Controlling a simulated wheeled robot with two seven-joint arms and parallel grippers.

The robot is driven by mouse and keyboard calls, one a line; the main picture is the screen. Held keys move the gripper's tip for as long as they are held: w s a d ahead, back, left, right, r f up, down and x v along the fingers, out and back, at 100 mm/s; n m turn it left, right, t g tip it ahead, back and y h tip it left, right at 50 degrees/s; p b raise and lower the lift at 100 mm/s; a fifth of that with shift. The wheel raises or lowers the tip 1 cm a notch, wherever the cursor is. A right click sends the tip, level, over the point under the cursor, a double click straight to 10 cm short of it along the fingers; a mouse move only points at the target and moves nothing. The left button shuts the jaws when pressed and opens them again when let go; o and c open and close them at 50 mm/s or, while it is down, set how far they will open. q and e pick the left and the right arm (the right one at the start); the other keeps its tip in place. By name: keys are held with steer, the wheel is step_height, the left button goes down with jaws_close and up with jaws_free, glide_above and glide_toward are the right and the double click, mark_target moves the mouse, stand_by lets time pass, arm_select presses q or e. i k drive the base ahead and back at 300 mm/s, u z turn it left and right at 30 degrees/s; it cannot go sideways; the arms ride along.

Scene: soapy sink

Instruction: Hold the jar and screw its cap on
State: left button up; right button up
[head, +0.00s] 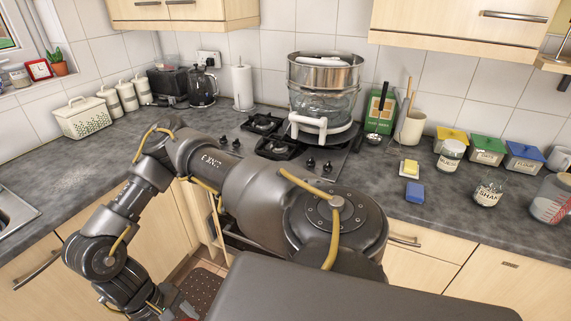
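A clear glass jar with dark lettering (487,194) stands upright on the right part of the grey counter. I cannot tell whether its top is capped. A second jar with a pale lid and a label (450,156) stands behind it and to its left. No loose cap is clearly visible. One of my arms crosses the middle and bends down at the lower left, far from both jars. Its gripper is not visible at the bottom edge, and my other gripper is not in the picture.
A blue sponge (415,192) and a yellow block on a small dish (409,168) lie left of the jars. Yellow, green and blue boxes stand behind. A measuring jug (551,199) is at right. A steamer pot (324,88) stands on the hob.

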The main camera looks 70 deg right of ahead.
mark_target(491, 187)
steer(key=u, duration=0.05)
steer(key=k, duration=2.9)
steer(key=z, duration=2.15)
